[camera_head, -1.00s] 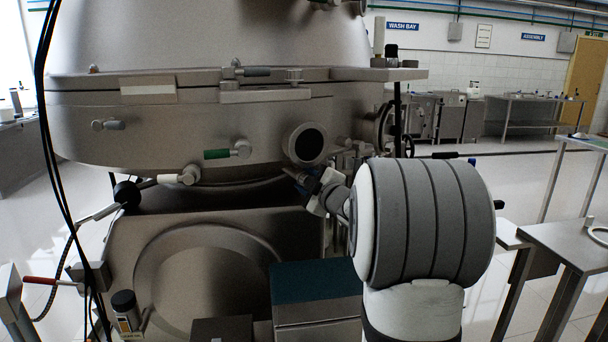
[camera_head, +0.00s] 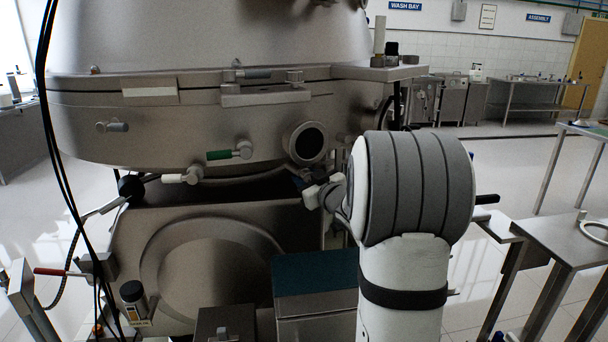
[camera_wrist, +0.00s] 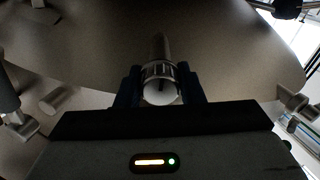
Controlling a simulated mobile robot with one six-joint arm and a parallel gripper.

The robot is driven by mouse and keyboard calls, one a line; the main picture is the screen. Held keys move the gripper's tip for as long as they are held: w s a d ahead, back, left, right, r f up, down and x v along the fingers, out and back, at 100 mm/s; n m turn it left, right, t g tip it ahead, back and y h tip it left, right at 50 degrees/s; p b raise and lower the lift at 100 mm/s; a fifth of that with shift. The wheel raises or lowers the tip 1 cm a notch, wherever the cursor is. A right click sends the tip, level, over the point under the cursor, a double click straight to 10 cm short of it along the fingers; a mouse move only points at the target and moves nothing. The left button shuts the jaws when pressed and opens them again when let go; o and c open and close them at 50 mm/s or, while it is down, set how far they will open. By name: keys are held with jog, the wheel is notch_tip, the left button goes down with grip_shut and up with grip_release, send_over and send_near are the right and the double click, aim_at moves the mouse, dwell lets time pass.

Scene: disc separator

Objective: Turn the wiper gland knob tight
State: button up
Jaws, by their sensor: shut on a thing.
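The wiper gland knob (camera_wrist: 160,88) shows in the wrist view as a short ribbed metal cylinder with a pale round end, on a stem under the curved metal body. My gripper (camera_wrist: 160,90) is shut on it, with one dark blue finger at each side of the knob. In the head view my gripper (camera_head: 301,182) is small and partly hidden behind my wrist, below the round dark port of the disc separator (camera_head: 75,135). I cannot make out the knob in that view.
A green-handled valve (camera_head: 230,153) and a white-handled valve (camera_head: 182,178) stick out left of my gripper. A teal-topped metal box (camera_head: 315,270) stands below it. A small metal table (camera_head: 560,240) is at right. In the wrist view, a metal cylinder (camera_wrist: 55,99) is left of the knob.

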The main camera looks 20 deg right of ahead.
jog(key=shift+f, duration=0.1)
dwell(0.4)
jog(key=o, duration=1)
jog(key=shift+s, duration=0.1)
jog(key=s, duration=0.7)
jog(key=shift+s+d, duration=0.3)
jog(key=shift+d, duration=0.05)
